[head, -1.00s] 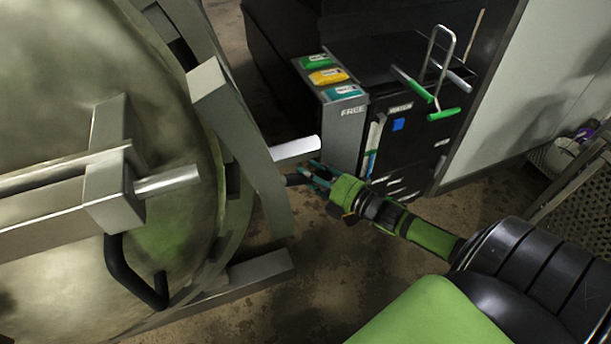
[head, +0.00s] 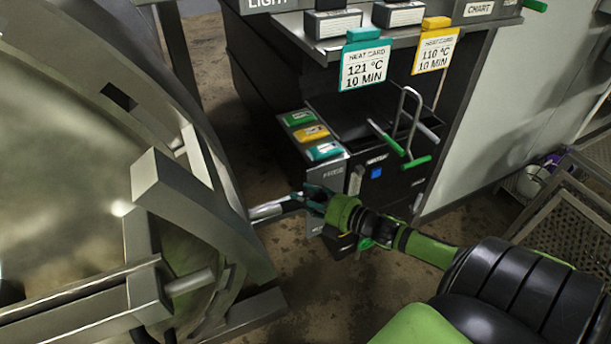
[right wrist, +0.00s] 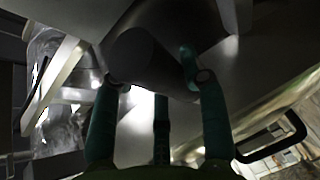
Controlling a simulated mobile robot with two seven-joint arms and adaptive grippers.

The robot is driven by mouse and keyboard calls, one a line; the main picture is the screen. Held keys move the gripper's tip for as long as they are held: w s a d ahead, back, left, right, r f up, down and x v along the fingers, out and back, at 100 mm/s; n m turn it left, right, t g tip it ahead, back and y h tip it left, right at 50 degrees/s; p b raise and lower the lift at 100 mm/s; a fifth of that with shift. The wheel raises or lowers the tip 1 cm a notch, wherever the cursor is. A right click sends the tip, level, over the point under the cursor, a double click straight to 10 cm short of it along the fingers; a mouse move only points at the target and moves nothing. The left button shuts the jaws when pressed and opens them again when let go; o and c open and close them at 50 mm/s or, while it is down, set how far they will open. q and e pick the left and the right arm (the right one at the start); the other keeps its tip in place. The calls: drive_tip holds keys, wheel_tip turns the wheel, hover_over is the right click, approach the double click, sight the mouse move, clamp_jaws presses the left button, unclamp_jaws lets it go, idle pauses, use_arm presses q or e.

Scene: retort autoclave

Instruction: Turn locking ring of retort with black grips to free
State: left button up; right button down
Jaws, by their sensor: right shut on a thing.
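The retort's big round metal door (head: 60,190) fills the left of the head view. The grey locking ring (head: 205,215) curves around its edge. A short silver bar (head: 268,210) sticks out to the right from the ring's side. My right gripper (head: 308,197) is at the outer end of this bar and is shut on it. In the right wrist view its teal fingers (right wrist: 160,85) stand on both sides of a dark round-ended bar (right wrist: 140,55). The fingers partly hide the bar's end. My left gripper is not in view.
A dark cabinet with green, yellow and teal cards (head: 312,133) stands just behind my right gripper. Heat cards (head: 366,66) hang from a shelf above. A wire handle with green grips (head: 405,130) is on the cabinet. A perforated metal rack (head: 560,215) stands at right.

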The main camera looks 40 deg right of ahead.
drive_tip(key=shift+w+d+r, duration=0.1)
drive_tip(key=shift+w+r, duration=0.2)
drive_tip(key=shift+r, duration=0.6)
drive_tip(key=c, duration=0.7)
unclamp_jaws()
drive_tip(key=shift+o, duration=0.2)
drive_tip(key=shift+s+f, duration=0.2)
drive_tip(key=shift+s, duration=0.05)
drive_tip(key=shift+s+d, duration=0.15)
drive_tip(key=shift+s, duration=0.4)
drive_tip(key=v, duration=1.1)
drive_tip(key=shift+w+f, duration=0.1)
drive_tip(key=shift+f, duration=0.1)
